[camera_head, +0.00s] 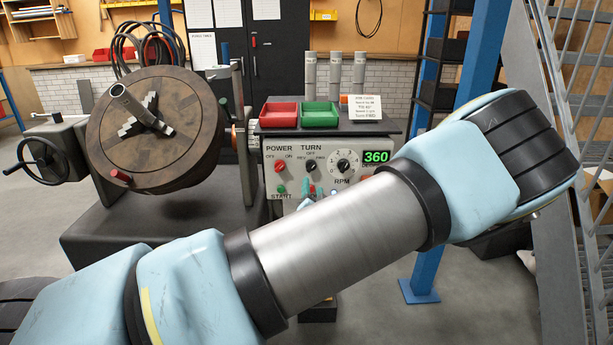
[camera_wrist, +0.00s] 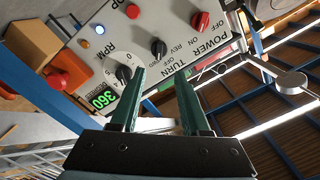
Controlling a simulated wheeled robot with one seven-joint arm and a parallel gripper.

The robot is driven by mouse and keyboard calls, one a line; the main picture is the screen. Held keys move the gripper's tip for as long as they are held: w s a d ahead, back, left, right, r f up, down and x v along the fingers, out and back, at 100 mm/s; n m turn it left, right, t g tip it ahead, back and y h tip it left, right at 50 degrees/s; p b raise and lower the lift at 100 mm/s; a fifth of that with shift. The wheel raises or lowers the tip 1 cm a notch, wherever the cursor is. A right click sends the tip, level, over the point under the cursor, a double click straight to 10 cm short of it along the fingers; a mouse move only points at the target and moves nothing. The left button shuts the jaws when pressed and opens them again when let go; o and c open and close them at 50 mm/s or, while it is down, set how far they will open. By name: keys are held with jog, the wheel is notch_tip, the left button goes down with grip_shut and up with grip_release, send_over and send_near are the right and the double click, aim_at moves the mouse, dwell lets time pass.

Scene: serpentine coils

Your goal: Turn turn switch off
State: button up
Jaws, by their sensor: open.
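The control panel (camera_head: 295,178) faces me in the head view, with a label TURN over a small dark turn switch (camera_head: 311,165). In the wrist view the panel is turned over, and the turn switch (camera_wrist: 158,48) shows beyond my fingertips, roughly between them in the picture. Which mark it points at is too small to tell. My gripper (camera_wrist: 160,76) is open, with two green fingers apart and nothing between them. The fingers appear short of the switch, not touching it. In the head view my arm hides most of the gripper and the panel's lower right.
The power switch (camera_wrist: 200,20) and RPM dial (camera_wrist: 123,72) flank the turn switch. The display (camera_head: 376,156) reads 360. Red (camera_head: 278,114) and green (camera_head: 320,114) bins sit on top. A large round chuck (camera_head: 185,155) stands left; a blue post (camera_head: 485,55) and stairs are right.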

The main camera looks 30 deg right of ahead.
aim_at(312, 168)
jog(key=p+x, duration=0.2)
jog(key=x, duration=0.8)
jog(key=shift+w+d, duration=0.2)
jog(key=shift+d, duration=0.1)
grip_shut()
